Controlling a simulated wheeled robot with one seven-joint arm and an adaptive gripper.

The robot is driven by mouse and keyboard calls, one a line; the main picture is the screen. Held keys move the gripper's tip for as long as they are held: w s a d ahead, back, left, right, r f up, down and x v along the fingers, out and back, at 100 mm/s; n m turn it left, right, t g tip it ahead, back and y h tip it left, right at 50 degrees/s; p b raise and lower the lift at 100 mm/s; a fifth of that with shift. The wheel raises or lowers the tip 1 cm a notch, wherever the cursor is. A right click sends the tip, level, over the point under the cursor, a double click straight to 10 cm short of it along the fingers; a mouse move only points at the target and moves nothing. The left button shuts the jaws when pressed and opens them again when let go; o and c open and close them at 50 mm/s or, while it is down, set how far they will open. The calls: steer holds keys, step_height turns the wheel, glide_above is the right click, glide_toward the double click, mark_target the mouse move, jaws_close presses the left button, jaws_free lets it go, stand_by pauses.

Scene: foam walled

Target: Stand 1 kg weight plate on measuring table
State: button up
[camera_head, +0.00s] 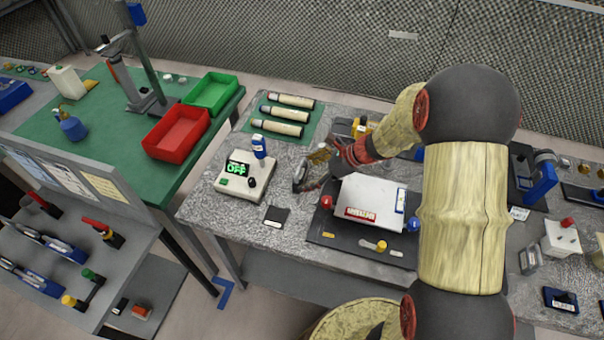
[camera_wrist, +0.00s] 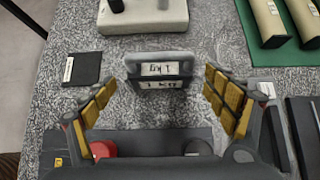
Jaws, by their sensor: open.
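The 1 kg weight plate (camera_wrist: 160,70) is a grey upright block with a "1 kg" label, standing on the speckled worktop in the wrist view. In the head view its grey edge (camera_head: 299,177) shows at my gripper, partly hidden. My gripper (camera_wrist: 160,88) is open, its yellow-padded fingers on either side of the plate with gaps at both sides; it also shows in the head view (camera_head: 314,170). A white slab (camera_head: 368,198) with a red label lies on a dark base beside my arm; I cannot tell whether it is the measuring table.
A white device (camera_head: 245,178) with an "OFF" display stands left of the plate. A black card (camera_head: 275,217) lies near the worktop's front edge. Several cream cylinders (camera_head: 287,114) lie on a green mat behind. Dark gear stands right of my arm.

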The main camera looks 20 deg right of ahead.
steer(key=p+v, duration=0.2)
steer(key=v, duration=0.6)
steer(key=s+a+r+n+g+h, duration=0.25)
steer(key=s+a+r+n, duration=0.45)
steer(key=s+r+n, duration=0.5)
steer(key=s+d+r+n+t+h, duration=0.1)
steer(key=s+r+n+t+h, duration=0.2)
steer(key=s+r+n, duration=0.6)
steer(key=s+n+h, duration=0.2)
steer(key=s+n, duration=0.1)
steer(key=shift+s+d+n, duration=0.2)
steer(key=shift+s+n, duration=0.05)
steer(key=shift+n, duration=0.15)
steer(key=shift+c, duration=1.1)
